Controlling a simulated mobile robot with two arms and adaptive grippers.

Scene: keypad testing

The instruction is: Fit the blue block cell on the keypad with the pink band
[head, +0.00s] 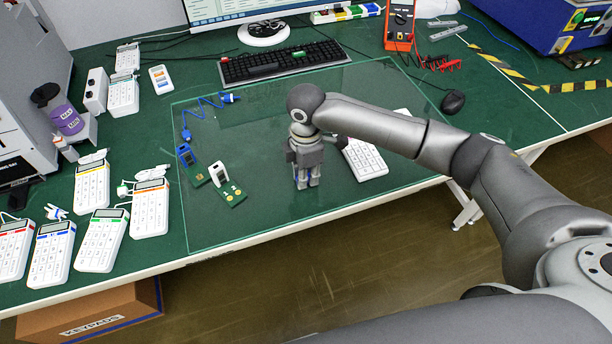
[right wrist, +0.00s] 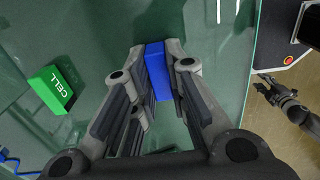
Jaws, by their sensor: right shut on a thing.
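My right gripper (head: 305,178) points down over the glass-like mat and is shut on the blue block cell (right wrist: 157,72), which shows between the fingers in the right wrist view. A white keypad (head: 366,160) lies just right of the gripper in the head view, partly hidden by my right arm; I see no pink band on its visible part. A small dark gripper, apparently my left gripper (right wrist: 263,90), shows beyond the table edge in the right wrist view. Its fingers look apart and empty.
A green block marked CELL (right wrist: 60,88) lies near the right gripper. Two small green boards with upright parts, one blue (head: 186,157) and one white (head: 220,172), stand to the left. Several keypads (head: 101,240) with coloured bands fill the left side. A black keyboard (head: 285,62) lies behind.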

